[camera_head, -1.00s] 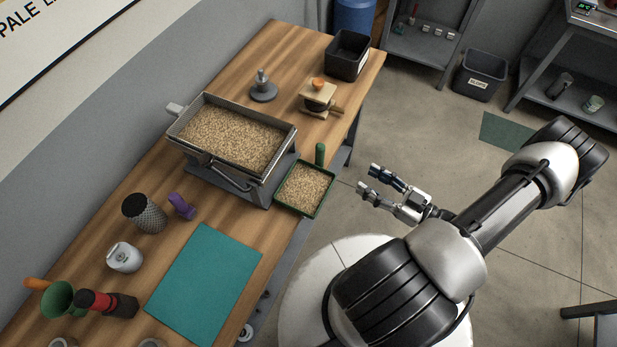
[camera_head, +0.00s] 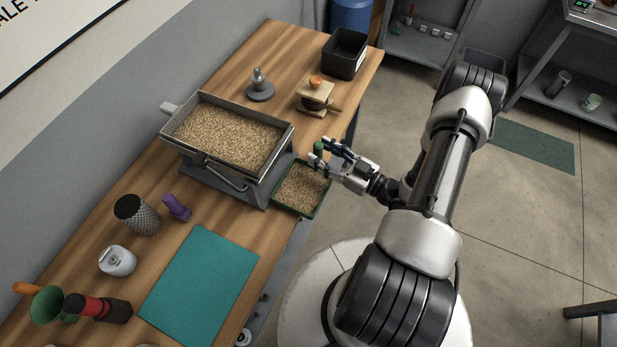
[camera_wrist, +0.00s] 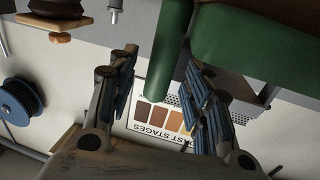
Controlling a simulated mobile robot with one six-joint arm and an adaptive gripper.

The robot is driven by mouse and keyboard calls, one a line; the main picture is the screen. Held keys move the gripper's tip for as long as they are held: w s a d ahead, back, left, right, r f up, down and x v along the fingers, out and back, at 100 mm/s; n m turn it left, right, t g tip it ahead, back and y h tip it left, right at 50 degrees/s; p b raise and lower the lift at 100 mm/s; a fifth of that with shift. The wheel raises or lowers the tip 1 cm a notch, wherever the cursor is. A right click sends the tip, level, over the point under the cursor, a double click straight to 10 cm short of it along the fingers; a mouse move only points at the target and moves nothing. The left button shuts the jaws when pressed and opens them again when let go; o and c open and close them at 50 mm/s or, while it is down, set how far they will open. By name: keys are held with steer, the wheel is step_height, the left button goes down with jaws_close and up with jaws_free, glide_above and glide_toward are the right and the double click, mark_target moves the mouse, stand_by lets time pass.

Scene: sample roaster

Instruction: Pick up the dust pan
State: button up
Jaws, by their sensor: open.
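The dust pan (camera_head: 298,203) is a green-rimmed pan full of tan beans, at the table's right edge below the bean tray. Its green handle (camera_head: 318,148) points to the back. My gripper (camera_head: 322,152) is open at the handle, coming from the right, with one finger on either side of it in the picture. In the wrist view, the green handle (camera_wrist: 168,50) shows between the spread fingers, closer to the right one, and the pan's green body (camera_wrist: 245,38) fills the upper right. I cannot tell whether a finger touches the handle.
A metal tray of beans (camera_head: 281,150) stands just left of the pan. A wooden stand with an orange top (camera_head: 315,92), a grey tamper-like piece (camera_head: 260,88) and a black bin (camera_head: 335,60) are behind. A teal mat (camera_head: 203,280) lies in front.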

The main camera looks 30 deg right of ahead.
steer(key=shift+x, duration=1.1)
jaws_close()
